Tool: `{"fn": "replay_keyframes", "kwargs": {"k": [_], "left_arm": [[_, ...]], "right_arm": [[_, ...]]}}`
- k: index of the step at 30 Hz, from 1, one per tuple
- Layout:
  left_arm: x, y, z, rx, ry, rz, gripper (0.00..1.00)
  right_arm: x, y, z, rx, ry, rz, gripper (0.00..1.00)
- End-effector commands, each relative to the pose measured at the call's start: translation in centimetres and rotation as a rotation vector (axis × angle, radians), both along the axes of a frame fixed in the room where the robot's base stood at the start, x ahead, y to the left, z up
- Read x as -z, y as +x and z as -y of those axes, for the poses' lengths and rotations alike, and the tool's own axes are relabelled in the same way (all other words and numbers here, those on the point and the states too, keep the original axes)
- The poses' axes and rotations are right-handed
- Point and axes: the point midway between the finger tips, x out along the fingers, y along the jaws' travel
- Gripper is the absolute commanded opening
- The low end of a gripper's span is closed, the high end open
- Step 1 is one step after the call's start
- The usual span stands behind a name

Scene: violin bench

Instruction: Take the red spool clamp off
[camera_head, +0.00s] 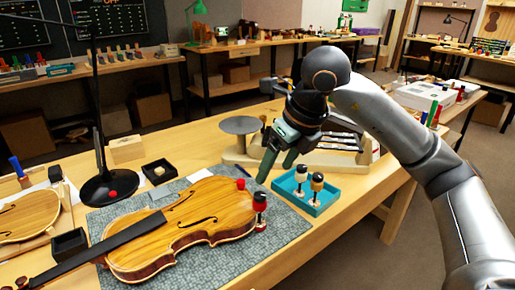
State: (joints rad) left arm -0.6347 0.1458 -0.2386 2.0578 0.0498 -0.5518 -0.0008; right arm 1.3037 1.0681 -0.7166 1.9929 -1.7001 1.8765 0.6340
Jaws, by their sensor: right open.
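The violin (185,228) lies on a grey mat (285,232) on the wooden bench. My left gripper is out of view.
A black lamp base (110,187) and small black box (160,171) stand at left. The bench's front right is clear.

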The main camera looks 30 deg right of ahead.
Motion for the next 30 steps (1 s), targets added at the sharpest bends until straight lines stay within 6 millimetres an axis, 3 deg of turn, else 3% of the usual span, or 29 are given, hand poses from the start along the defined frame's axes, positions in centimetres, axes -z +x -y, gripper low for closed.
{"fn": "replay_keyframes", "kwargs": {"k": [7, 21, 30], "left_arm": [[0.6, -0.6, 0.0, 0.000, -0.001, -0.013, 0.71], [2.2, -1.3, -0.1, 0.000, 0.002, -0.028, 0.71], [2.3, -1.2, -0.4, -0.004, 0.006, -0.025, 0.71]], "right_arm": [[1.1, 0.4, 0.2, 0.009, -0.009, -0.005, 0.77], [9.1, 3.6, -0.4, 0.004, -0.006, -0.004, 0.77], [11.4, 4.6, -0.5, 0.005, -0.006, -0.001, 0.77]]}}
